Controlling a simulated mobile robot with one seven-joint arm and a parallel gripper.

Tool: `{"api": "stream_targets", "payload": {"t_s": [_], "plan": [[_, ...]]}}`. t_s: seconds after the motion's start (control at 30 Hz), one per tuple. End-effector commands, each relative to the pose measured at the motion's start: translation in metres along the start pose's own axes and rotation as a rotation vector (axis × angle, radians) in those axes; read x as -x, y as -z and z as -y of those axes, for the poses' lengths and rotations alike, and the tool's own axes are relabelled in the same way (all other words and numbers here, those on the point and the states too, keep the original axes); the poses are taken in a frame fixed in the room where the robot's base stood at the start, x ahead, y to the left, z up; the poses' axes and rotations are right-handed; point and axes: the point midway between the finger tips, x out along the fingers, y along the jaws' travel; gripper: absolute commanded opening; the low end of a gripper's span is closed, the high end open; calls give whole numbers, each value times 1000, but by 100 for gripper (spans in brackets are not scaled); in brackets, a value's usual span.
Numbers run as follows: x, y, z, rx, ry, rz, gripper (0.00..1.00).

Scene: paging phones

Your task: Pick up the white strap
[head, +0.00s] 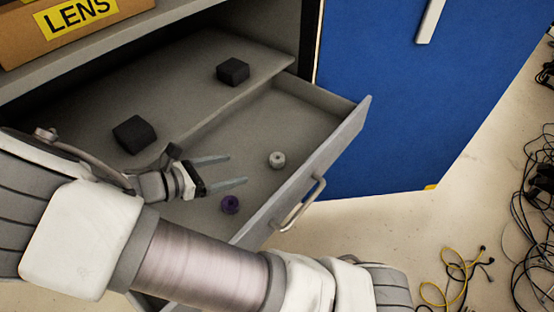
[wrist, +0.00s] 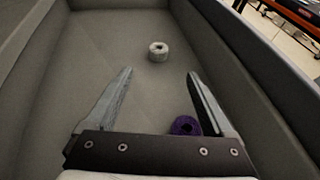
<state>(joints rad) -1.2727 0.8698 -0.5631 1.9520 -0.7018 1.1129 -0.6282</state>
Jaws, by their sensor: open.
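The white strap is a small pale roll (head: 277,159) lying on the floor of the open drawer, near its front right. In the wrist view the white roll (wrist: 158,51) lies beyond the fingertips, a little right of the middle. My gripper (head: 228,170) is inside the drawer space, to the left of the white roll and apart from it. In the wrist view my gripper (wrist: 160,73) is open, with nothing between its fingers. A purple roll (head: 230,204) lies nearer the handle side; in the wrist view the purple roll (wrist: 185,125) is partly covered by the right finger.
The grey drawer (head: 345,135) is pulled out, with raised walls around the rolls. Two black blocks (head: 134,134) (head: 233,71) sit on the surface behind it. A blue cabinet door (head: 410,110) stands at right. Cables (head: 455,275) lie on the floor.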

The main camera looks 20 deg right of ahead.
Motion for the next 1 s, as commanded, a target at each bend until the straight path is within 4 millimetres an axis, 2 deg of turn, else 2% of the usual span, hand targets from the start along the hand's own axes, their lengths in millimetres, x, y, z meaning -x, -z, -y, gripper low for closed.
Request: {"api": "stream_targets", "payload": {"t_s": [0.03,0.2,0.4,0.67,0.9,1.0], "plan": [[-13,1,1,0,5,3,87],[-51,2,2,-1,6,2,87],[-89,1,1,-1,5,1,87],[-108,1,1,-2,4,-1,87],[-143,2,-1,-1,6,1,87],[-152,2,-1,-1,4,-1,87]]}}
